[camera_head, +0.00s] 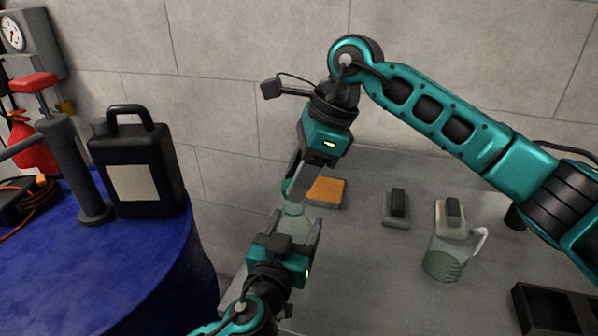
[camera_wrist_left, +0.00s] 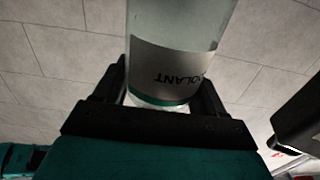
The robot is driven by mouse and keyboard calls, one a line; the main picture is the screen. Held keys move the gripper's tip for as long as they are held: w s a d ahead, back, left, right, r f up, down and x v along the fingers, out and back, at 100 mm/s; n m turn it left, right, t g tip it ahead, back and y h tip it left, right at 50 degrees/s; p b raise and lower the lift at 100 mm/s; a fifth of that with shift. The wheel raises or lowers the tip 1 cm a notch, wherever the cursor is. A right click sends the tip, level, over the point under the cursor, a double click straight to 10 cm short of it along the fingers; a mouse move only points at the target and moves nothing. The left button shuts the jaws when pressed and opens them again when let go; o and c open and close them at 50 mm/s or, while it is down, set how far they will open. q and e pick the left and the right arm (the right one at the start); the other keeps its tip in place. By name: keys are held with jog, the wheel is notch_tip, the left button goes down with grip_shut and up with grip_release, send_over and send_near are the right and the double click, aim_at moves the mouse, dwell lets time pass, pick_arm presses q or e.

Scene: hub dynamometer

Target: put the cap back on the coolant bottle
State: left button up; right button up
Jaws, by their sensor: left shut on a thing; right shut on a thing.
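The coolant bottle (camera_head: 292,209) is pale and translucent. My left gripper (camera_head: 292,228) is shut around it and holds it up at the left edge of the grey table. In the left wrist view the bottle (camera_wrist_left: 175,60) fills the gap between the fingers (camera_wrist_left: 165,100), with its label reading upside down. My right gripper (camera_head: 298,183) comes down from above and is shut on the green cap (camera_head: 287,187), which is mostly hidden by the fingers. The cap is close over the bottle's top; whether they touch cannot be told.
The grey table (camera_head: 370,290) holds an orange-topped block (camera_head: 326,191), a dark-handled block (camera_head: 397,205), a clear jug (camera_head: 443,255) and a black tray (camera_head: 550,310). A blue drum (camera_head: 130,260) at left carries a black jerrycan (camera_head: 135,165). A tiled wall stands behind.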

jog(key=shift+f, duration=0.65)
jog(key=shift+f, duration=0.55)
